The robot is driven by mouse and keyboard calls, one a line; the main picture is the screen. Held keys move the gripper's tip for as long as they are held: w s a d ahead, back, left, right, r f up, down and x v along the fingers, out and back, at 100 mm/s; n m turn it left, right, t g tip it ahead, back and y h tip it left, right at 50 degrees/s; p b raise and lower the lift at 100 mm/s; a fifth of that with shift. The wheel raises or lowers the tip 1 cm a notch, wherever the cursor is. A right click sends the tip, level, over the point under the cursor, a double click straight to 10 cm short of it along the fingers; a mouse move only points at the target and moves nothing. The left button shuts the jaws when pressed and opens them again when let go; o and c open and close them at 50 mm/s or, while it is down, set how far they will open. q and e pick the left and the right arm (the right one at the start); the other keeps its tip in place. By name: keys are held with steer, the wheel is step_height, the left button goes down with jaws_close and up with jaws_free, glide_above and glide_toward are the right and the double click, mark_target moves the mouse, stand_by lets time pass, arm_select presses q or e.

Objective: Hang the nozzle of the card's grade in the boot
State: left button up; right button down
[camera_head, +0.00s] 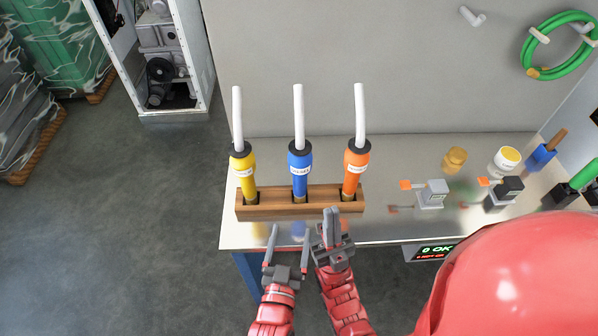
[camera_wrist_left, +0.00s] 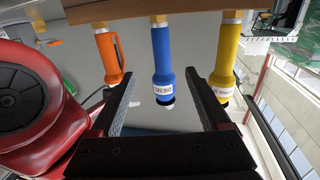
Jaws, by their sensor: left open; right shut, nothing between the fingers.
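A yellow nozzle (camera_head: 244,172), a blue nozzle (camera_head: 299,172) and an orange nozzle (camera_head: 355,170) stand upright in a row in a wooden rack (camera_head: 270,208) on the bench. My left gripper (camera_head: 286,247) is open and empty in front of the rack. In the left wrist view the blue nozzle (camera_wrist_left: 162,55) shows between and beyond its fingers (camera_wrist_left: 161,76), not gripped. My right gripper (camera_head: 331,214) is shut and empty, close to the rack's front right. I cannot identify the card or boot.
A green hose coil (camera_head: 558,45) hangs on the back panel.

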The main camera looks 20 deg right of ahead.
mark_target(298, 188)
arm_select(q)
steer(key=p+x, duration=0.2)
steer(key=x, duration=0.8)
steer(key=shift+w+r, duration=0.15)
steer(key=shift+w, duration=0.2)
steer(key=shift+w+d+r+p, duration=0.1)
steer(key=shift+w+d+p, duration=0.2)
steer(key=shift+w+p, duration=0.1)
steer(key=p+x, duration=0.1)
steer(key=x, duration=0.2)
steer(key=shift+w+a, duration=0.1)
steer(key=shift+w, duration=0.05)
steer(key=shift+w+d+p, duration=0.3)
steer(key=shift+w+p, duration=0.1)
steer(key=shift+w, duration=0.1)
jaws_close()
